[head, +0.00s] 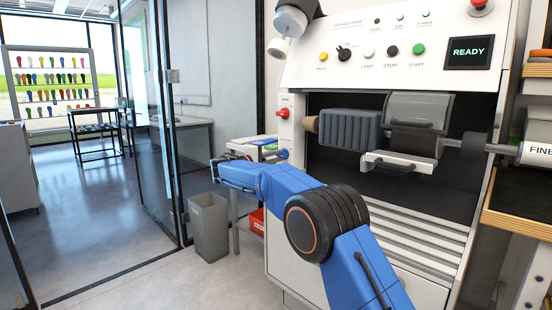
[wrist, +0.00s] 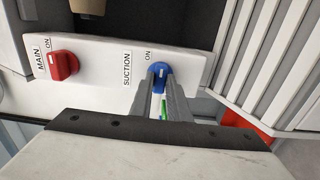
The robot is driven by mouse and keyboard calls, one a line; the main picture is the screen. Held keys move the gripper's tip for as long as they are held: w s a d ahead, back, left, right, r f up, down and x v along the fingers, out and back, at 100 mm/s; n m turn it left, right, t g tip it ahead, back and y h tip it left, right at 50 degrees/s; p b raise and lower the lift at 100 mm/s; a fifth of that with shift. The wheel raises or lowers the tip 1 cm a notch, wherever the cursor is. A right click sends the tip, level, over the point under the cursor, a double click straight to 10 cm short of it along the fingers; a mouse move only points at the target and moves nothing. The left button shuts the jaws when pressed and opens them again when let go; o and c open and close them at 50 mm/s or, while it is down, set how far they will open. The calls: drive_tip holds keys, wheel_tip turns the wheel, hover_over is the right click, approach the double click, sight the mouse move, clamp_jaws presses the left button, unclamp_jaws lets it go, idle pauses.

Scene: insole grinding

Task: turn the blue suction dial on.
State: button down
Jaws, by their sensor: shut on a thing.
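The blue suction dial (wrist: 159,69) sits on the white panel beside the SUCTION label. A short white mark on it runs roughly up the picture, and its ON label lies just up and left of it. My gripper (wrist: 161,84) has its two grey fingertips closed on the dial's sides. The dial's lower part is hidden between the fingers. In the head view the blue dial (head: 283,154) shows low on the machine's left side. My blue arm reaches left below it, and I cannot make out the fingertips there.
A red MAIN dial (wrist: 63,65) is left of the blue one, with its own ON label. In the head view, a grey bin (head: 208,228) stands on the floor left of the machine. The screen (head: 469,52) reads READY. A glass door (head: 150,110) stands at left.

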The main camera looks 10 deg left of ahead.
drive_tip(key=shift+f, duration=0.15)
drive_tip(key=c, duration=1.7)
unclamp_jaws()
drive_tip(key=v, duration=1.7)
drive_tip(key=shift+s+a, duration=0.2)
